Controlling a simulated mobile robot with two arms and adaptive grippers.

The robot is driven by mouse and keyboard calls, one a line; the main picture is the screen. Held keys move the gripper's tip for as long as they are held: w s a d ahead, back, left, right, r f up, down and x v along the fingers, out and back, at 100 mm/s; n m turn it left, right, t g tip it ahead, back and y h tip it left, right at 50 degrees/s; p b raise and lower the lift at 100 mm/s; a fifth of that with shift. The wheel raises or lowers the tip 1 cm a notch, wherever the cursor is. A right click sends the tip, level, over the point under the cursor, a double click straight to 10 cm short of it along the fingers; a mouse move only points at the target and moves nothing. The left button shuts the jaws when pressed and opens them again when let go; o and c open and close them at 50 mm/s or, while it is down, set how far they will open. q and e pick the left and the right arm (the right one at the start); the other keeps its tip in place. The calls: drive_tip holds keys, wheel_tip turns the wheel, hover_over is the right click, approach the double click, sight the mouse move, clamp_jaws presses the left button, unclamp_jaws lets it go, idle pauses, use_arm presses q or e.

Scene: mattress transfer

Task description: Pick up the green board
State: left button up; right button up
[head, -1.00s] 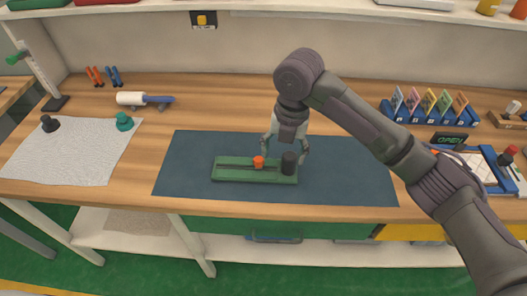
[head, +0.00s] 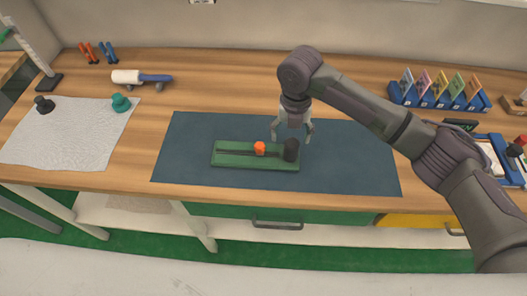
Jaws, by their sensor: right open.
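The green board (head: 235,161) lies flat on a dark blue mat (head: 350,165) on the wooden bench. An orange knob (head: 259,148) stands near its middle and a dark cylinder (head: 291,150) at its right end. My right gripper (head: 293,136) is open and points down, behind and above the board's right end, by the dark cylinder. Its fingers are spread and hold nothing. Whether a finger touches the cylinder I cannot tell. My left gripper is not in view.
A white cloth (head: 70,140) with a black knob (head: 44,104) and a teal knob (head: 121,102) lies at the left. A roller (head: 140,78) lies behind it. A blue card rack (head: 440,100) stands at the back right. The mat's left and right parts are clear.

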sight(292, 143)
drive_tip(key=f, duration=0.2)
drive_tip(key=f+p, duration=0.1)
drive_tip(key=shift+s+d+f, duration=0.3)
drive_tip(key=shift+d, duration=0.05)
drive_tip(key=shift+f, duration=0.25)
drive_tip(key=c, duration=0.9)
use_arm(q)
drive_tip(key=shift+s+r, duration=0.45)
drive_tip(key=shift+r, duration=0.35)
use_arm(e)
clamp_jaws()
